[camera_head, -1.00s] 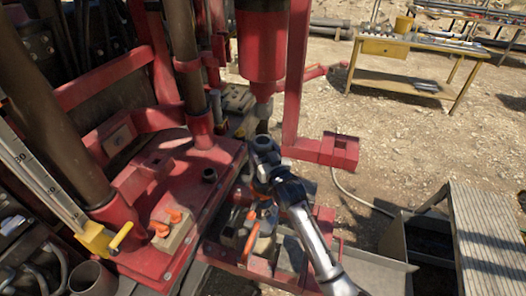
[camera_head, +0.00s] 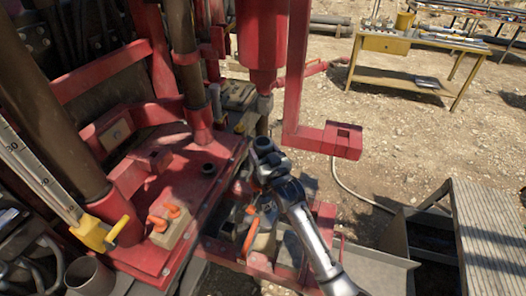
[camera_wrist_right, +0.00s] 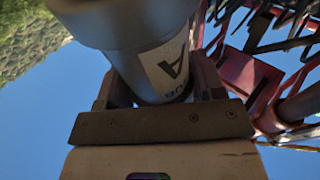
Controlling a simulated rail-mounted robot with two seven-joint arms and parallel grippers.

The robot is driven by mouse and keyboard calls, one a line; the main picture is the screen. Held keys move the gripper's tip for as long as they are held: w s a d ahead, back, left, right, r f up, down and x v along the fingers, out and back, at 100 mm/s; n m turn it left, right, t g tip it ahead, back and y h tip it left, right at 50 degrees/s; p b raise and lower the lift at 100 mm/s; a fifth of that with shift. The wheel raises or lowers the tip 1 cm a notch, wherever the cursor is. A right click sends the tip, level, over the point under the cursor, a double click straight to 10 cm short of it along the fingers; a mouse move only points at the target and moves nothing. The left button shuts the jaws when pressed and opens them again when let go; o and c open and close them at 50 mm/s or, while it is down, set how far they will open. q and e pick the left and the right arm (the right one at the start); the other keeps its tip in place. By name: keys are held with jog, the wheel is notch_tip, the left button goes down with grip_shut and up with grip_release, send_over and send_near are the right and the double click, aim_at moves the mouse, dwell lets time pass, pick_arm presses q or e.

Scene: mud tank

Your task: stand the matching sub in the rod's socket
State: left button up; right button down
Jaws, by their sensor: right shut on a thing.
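My right gripper (camera_head: 262,152) is near the middle of the head view, below a red drive-head cylinder (camera_head: 261,38) with a grey spindle end (camera_head: 265,103). In the right wrist view the gripper (camera_wrist_right: 155,95) is shut around a grey cylindrical sub (camera_wrist_right: 140,25). The sub has a pale label with a dark letter A and part of more lettering. In the head view the sub is hard to tell from the gripper. A dark open-topped ring (camera_head: 208,169) sits on the red deck, left of the gripper; I cannot tell whether it is the rod's socket. My left gripper is not in view.
A red post with a square bracket (camera_head: 342,140) stands right of the gripper. Orange-handled tools (camera_head: 250,228) lie below it. A block with orange knobs (camera_head: 171,224) is on the deck.

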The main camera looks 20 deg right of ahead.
jog(key=shift+r, duration=0.2)
jog(key=shift+f, duration=0.45)
dwell(0.5)
jog(key=shift+f, duration=0.15)
jog(key=shift+c, duration=1.5)
grip_release()
jog(key=shift+w, duration=0.1)
jog(key=shift+o, duration=0.7)
jog(key=shift+f, duration=0.4)
jog(key=shift+s, duration=0.3)
jog(key=s+d+f+p, duration=0.1)
jog(key=s, duration=1.2)
jog(key=shift+d+f, duration=0.15)
jog(key=shift+f, duration=0.1)
